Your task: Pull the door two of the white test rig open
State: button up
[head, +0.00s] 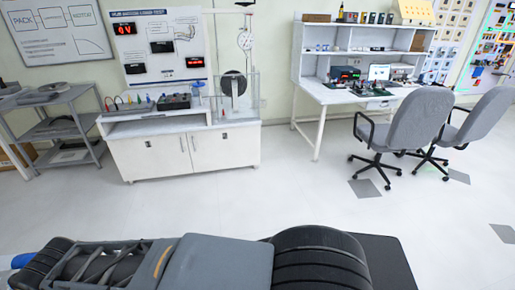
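The white test rig (160,128) stands against the back wall, left of the middle. Its lower cabinet has two white doors, both looking shut: a left door (150,160) and a right door (226,150). Each has a small dark mark on its face and a slim upright handle near the seam between them. No number can be read on either door, so I cannot tell from labels which is door two. My gripper is not in view.
A metal shelf cart (62,130) stands left of the rig. A white desk (345,95) and two grey office chairs (415,120), (487,115) stand to the right. The pale floor (255,200) before the rig is clear.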

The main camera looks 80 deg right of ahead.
aim_at(227, 147)
jog(key=z, duration=2.2)
jog(key=i, duration=0.8)
jog(key=u, duration=0.45)
jog(key=i, duration=2.7)
jog(key=z, duration=0.15)
